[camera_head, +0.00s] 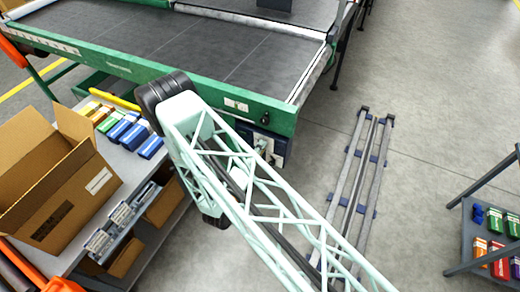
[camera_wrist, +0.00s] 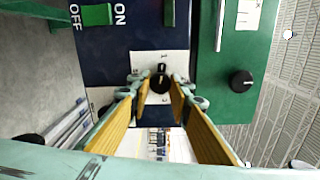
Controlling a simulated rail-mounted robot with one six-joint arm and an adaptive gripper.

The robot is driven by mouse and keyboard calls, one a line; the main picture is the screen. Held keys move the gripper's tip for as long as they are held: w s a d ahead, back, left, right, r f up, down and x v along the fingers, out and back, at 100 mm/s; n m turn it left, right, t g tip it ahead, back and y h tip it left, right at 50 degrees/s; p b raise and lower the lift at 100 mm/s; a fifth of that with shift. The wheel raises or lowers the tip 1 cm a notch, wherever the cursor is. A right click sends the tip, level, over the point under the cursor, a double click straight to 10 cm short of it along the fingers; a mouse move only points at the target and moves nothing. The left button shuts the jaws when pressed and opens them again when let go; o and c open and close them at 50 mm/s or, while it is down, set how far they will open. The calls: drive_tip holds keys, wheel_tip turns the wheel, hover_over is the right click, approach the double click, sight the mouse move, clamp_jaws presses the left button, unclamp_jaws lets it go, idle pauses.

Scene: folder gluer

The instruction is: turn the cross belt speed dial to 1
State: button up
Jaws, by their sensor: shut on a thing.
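The dial (camera_wrist: 160,84) is a small black knob on a white plate (camera_wrist: 145,60), set in a dark blue panel (camera_wrist: 92,55), in the wrist view. The plate carries small marks, but I cannot read the dial's setting for sure. My gripper (camera_wrist: 159,92) has its two yellow-padded fingers on either side of the dial and is shut on it. In the head view the dark blue panel (camera_head: 279,152) hangs at the corner of the green machine (camera_head: 200,88). My arm crosses in front of it, and the dial cannot be made out there.
A green switch (camera_wrist: 97,14) marked OFF and ON sits on the same panel. Another black knob (camera_wrist: 241,81) is on the green frame beside it. A cart with an open cardboard box (camera_head: 45,190) stands left. A rail frame (camera_head: 352,175) lies on the floor; a shelf (camera_head: 470,240) stands right.

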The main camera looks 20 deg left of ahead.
drive_tip(key=o, duration=0.8)
drive_tip(key=shift+o, duration=0.2)
drive_tip(key=shift+s, duration=0.15)
drive_tip(key=s+a, duration=0.2)
drive_tip(key=s, duration=0.9)
drive_tip(key=shift+s, duration=0.25)
drive_tip(key=shift+r, duration=0.1)
idle(0.4)
